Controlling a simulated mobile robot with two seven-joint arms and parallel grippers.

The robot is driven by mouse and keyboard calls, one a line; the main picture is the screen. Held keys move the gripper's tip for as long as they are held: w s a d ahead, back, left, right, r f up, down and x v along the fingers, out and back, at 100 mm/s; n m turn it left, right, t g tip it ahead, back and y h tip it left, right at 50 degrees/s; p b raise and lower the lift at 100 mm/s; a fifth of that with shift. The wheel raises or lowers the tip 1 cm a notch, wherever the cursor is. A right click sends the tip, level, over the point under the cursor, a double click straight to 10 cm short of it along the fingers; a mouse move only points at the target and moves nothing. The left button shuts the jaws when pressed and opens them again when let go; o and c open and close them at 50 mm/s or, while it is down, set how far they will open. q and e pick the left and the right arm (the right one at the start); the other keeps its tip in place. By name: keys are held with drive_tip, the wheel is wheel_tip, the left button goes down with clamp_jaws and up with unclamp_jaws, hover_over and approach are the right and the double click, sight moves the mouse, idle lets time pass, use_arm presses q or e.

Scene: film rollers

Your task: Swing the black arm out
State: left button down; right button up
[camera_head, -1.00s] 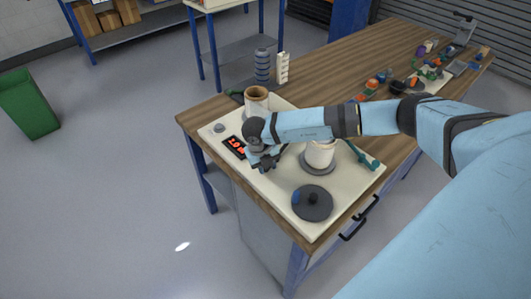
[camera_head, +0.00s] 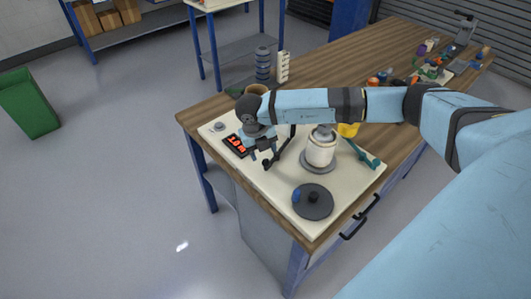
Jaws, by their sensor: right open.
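The black arm (camera_head: 282,149) is a thin dark bar on the cream panel (camera_head: 265,190). It runs from near the back middle of the panel toward the front left and ends in a small dark knob, left of the white roll (camera_head: 321,150). My right gripper (camera_head: 263,154) is open, pointing down just left of the black arm's end. It looks apart from the bar, though I cannot tell the exact gap. My right arm hides the back of the panel and part of the black arm's far end. My left gripper is not in view.
A dark disc (camera_head: 314,205) lies at the panel's front. A teal lever (camera_head: 361,154) and a yellow piece (camera_head: 349,130) are right of the white roll. A red-lit display (camera_head: 236,146) and a knob (camera_head: 218,127) sit left.

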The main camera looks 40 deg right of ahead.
wheel_tip(320, 180, up, 7)
drive_tip(key=a, duration=0.1)
drive_tip(key=shift+w+f, duration=0.15)
drive_tip(key=shift+f, duration=0.05)
drive_tip(key=shift+a, duration=0.15)
